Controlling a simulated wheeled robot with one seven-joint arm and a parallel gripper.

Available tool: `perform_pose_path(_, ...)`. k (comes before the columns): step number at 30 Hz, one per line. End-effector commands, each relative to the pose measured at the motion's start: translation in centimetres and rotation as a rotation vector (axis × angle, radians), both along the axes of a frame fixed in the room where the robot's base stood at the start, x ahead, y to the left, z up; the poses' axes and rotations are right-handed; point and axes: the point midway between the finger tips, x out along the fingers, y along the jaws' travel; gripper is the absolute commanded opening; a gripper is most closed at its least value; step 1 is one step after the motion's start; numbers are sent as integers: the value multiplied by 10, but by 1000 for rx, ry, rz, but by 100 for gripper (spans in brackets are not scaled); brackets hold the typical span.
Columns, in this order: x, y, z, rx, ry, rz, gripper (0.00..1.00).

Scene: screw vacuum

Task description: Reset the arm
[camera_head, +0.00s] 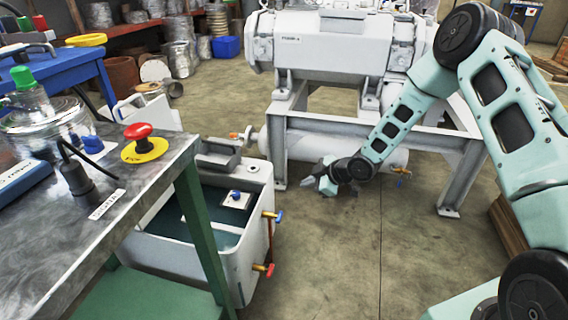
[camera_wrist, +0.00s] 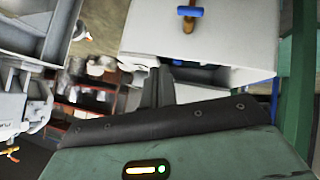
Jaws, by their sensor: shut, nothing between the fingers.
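My arm comes in from the right of the head view and reaches down to the left. My gripper (camera_head: 322,181) hangs above the concrete floor, in front of the frame of the grey vacuum machine and to the right of the white water tank (camera_head: 257,200). Its fingers are small and dark in that view. In the wrist view the fingers of my gripper (camera_wrist: 158,82) are together and hold nothing. The white tank wall with a blue-handled valve (camera_wrist: 189,14) shows beyond them, and I see no contact with it.
The grey machine (camera_head: 318,45) stands on a steel frame at the back. The metal workbench (camera_head: 100,215) at left carries a red emergency button (camera_head: 138,131), a glass jar (camera_head: 45,120) and a black plug (camera_head: 78,178). Open floor (camera_head: 350,260) lies in front of the machine.

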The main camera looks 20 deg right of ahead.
Motion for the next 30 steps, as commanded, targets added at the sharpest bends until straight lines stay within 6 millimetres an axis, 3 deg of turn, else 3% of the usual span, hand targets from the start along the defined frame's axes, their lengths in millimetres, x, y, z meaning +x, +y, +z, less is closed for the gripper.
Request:
perform_pose_path(5,-2,6,8,-9,14,-2,0)
perform_pose_path(8,-10,24,28,-38,65,-14,0)
perform_pose_path(11,-31,49,58,-83,149,-45,0)
perform_pose_path(17,-105,97,120,-174,338,-149,0)
perform_pose_path(21,-175,119,158,-228,460,-234,0)
perform_pose_path(27,-273,130,196,-279,608,-348,0)
perform_pose_path(30,-312,130,207,-294,662,-390,0)
